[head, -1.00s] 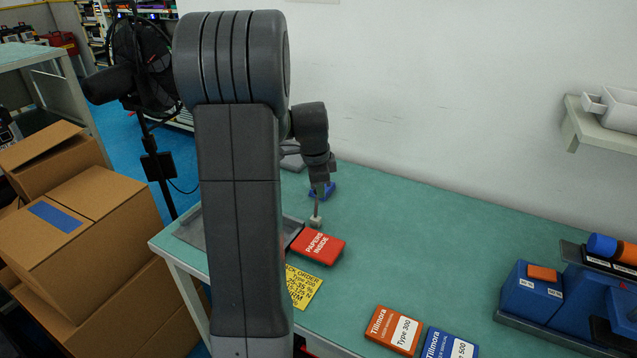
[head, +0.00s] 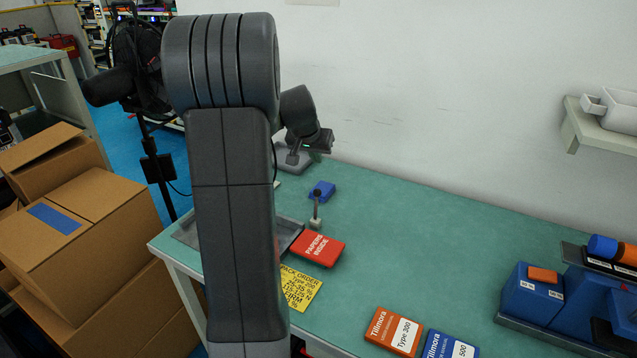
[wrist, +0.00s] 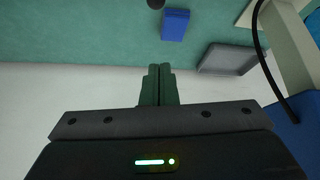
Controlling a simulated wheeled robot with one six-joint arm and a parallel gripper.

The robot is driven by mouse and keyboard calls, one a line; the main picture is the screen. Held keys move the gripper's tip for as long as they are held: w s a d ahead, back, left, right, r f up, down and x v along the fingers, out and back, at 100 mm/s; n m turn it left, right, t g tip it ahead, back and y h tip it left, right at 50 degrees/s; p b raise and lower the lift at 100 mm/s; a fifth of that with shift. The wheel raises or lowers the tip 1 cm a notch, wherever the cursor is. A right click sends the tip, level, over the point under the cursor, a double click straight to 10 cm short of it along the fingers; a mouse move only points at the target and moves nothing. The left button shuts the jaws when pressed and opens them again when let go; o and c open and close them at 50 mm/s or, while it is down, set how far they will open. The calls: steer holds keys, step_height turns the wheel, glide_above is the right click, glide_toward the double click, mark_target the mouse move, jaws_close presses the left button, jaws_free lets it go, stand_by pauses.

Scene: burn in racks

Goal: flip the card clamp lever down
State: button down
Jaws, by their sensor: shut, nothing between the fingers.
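A small lever with a dark round knob (head: 317,192) stands upright on a small pale base (head: 315,224) on the green bench, beside a red "PAPERS INSIDE" case (head: 318,247). A dark round shape, likely the knob, is cut off at the top edge of the wrist view (wrist: 155,3). A yellow order card (head: 300,288) lies in front of the case, partly hidden by my arm. My gripper (wrist: 160,68) is shut and empty, with its two green fingers together. In the head view it is above and behind the lever, apart from it.
A blue block (head: 322,189) lies just behind the lever and also shows in the wrist view (wrist: 175,25). A grey tray (wrist: 228,60) is near the wall. Orange (head: 393,331) and blue (head: 450,345) boxes lie at the front. The bench middle is clear.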

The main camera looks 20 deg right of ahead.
steer(key=p, duration=0.1)
glide_above(317, 201)
steer(key=w+d, duration=0.1)
steer(key=w, duration=0.1)
step_height(317, 201, down, 9)
steer(key=shift+f, duration=0.2)
stand_by(0.4)
steer(key=shift+d+f+b, duration=0.1)
steer(key=shift+f+b, duration=0.1)
steer(key=shift+b, duration=0.45)
